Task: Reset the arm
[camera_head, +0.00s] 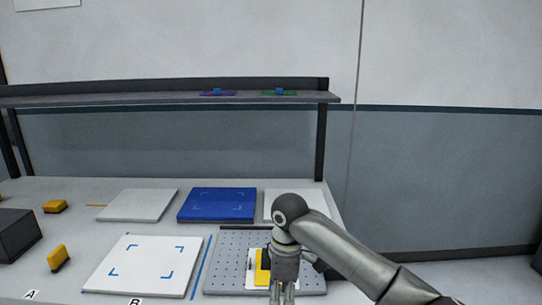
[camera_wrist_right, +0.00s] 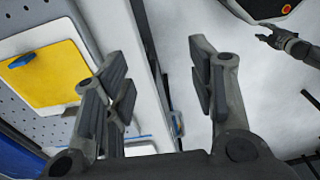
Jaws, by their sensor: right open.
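My right arm comes in from the right in the head view, and its gripper (camera_head: 283,290) points down over the front right part of the table. The right wrist view shows the same gripper (camera_wrist_right: 165,85) with its fingers spread wide and nothing between them. A yellow sheet (camera_head: 262,268) lies on a white board on the perforated grey plate (camera_head: 228,262), left of and partly behind the gripper. The yellow sheet (camera_wrist_right: 45,72) with a blue piece on it also shows left of the fingers in the wrist view. My left gripper is not in view.
A white panel with blue corner marks (camera_head: 142,265) lies left of the perforated plate. A blue panel (camera_head: 217,204) and a pale panel (camera_head: 138,204) lie behind. Yellow blocks (camera_head: 57,257) and a dark box (camera_head: 17,234) are at left. A shelf (camera_head: 160,97) spans the back.

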